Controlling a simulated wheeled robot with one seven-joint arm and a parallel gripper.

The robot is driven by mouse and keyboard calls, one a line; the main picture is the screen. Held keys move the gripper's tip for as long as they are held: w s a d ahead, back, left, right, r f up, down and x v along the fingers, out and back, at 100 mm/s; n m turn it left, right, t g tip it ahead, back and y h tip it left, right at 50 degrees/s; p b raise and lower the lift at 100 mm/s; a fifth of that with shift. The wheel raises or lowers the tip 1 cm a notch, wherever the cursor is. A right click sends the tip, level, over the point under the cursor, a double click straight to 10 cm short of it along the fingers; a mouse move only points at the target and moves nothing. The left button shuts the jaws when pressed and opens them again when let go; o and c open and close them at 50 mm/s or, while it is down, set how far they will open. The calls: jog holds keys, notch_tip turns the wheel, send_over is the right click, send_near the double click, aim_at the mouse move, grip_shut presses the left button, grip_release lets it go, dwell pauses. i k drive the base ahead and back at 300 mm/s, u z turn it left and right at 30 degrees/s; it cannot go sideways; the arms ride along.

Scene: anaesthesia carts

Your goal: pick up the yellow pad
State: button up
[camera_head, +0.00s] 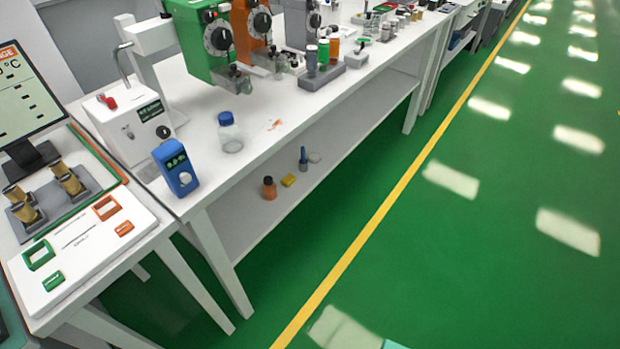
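The yellow pad (288,180) is a small flat yellow block. It lies on the white lower shelf (243,222) under the long white bench. An orange-brown bottle with a dark cap (269,188) stands just to its left. A blue pointed item (303,158) stands upright to its right and a little behind, with a small pale round item (315,157) beside that. My gripper is not in view.
The bench top (262,150) above overhangs the shelf. It carries a clear blue-capped bottle (230,134), a blue meter (176,168) and green and orange machines (205,45). White legs (221,262) stand at the shelf's near end. Green floor (440,230) lies open at the right.

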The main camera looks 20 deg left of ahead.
aim_at(289, 180)
jog(key=u, duration=0.05)
jog(key=k, duration=1.5)
jog(key=u, duration=1.3)
jog(key=i, duration=1)
jog(key=z, duration=0.05)
